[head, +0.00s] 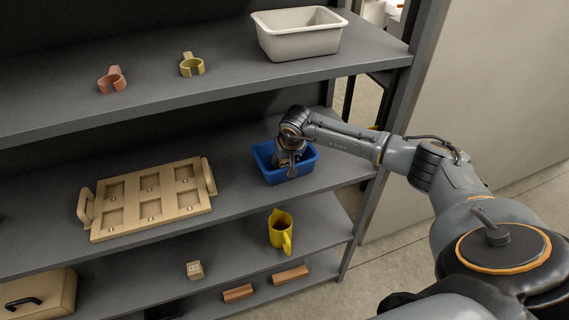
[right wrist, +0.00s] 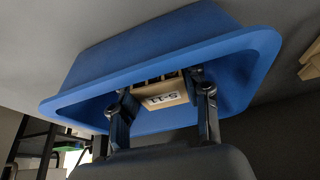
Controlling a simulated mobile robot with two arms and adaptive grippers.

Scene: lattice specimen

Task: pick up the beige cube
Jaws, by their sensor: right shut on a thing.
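My right gripper (head: 291,160) reaches down into a blue bin (head: 268,175) on the middle shelf. In the right wrist view the gripper's two fingers (right wrist: 163,92) are shut on a beige cube (right wrist: 166,98) with a dark-lettered pale label and dark slots beside it. The cube is inside the blue bin (right wrist: 265,50), whose walls surround it; whether it touches the bin's floor I cannot tell. In the head view the gripper hides this cube. Another small beige cube (head: 194,270) with dark marks sits on a lower shelf. My left gripper is not in view.
A beige tray with compartments (head: 150,232) lies left of the bin. A light bin (head: 300,45) and pink (head: 112,80) and yellow (head: 192,65) clips are on the shelf above. A shelf post (head: 385,130) is beside my right arm.

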